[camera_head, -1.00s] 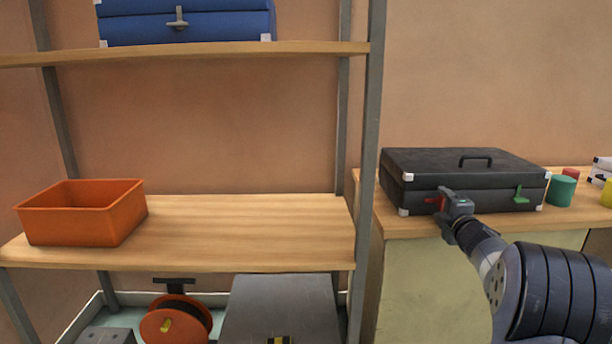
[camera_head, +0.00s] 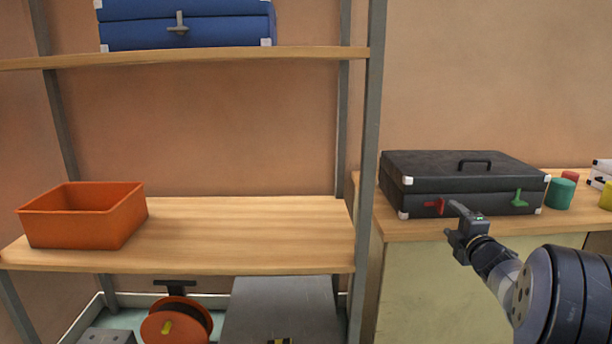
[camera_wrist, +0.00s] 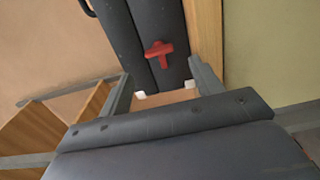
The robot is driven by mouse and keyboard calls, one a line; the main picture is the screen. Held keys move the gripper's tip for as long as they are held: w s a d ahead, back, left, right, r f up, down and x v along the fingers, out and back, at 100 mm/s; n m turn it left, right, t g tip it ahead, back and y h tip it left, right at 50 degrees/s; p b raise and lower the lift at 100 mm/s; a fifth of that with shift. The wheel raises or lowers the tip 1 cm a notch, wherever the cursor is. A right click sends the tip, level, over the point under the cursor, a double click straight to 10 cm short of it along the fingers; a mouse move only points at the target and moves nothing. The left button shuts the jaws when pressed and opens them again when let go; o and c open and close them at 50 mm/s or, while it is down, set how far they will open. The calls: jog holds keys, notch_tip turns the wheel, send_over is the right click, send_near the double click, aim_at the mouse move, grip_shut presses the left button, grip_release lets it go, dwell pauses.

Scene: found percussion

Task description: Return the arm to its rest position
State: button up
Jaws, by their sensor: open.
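My gripper (camera_head: 456,222) is open and empty in front of the black case, at the front edge of the counter. In the wrist view its two fingers (camera_wrist: 160,88) are spread apart, with the case beyond them. The black case (camera_head: 462,180) lies closed on the counter, with a handle on top. A red latch (camera_head: 430,208) is on its front left and a green latch (camera_head: 519,198) on its front right. The red latch also shows in the wrist view (camera_wrist: 160,54), apart from the fingers.
A wooden shelf unit (camera_head: 250,225) with grey posts stands at left. It holds an orange bin (camera_head: 85,213) and, higher, a blue case (camera_head: 190,32). A reel (camera_head: 170,322) and a grey box (camera_head: 280,305) are below. A green cylinder (camera_head: 560,193) stands right of the black case.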

aim_at(443, 207)
jog(key=s, duration=0.4)
jog(key=w+b, duration=0.1)
jog(key=w, duration=1)
jog(key=shift+a, duration=0.15)
jog(key=shift+s+r+m+p, duration=0.1)
jog(key=shift+r+m+p, duration=0.15)
jog(key=shift+m+p, duration=0.85)
jog(key=m+p, duration=0.5)
jog(key=m, duration=0.1)
jog(key=shift+r+m+p, duration=0.1)
jog(key=shift+m+p, duration=0.3)
jog(key=m+p, duration=0.6)
jog(key=shift+d+m+p, duration=0.2)
jog(key=shift+m+p, duration=0.8)
jog(key=shift+p, duration=0.05)
jog(key=shift+m+p, duration=0.45)
jog(key=shift+m, duration=0.05)
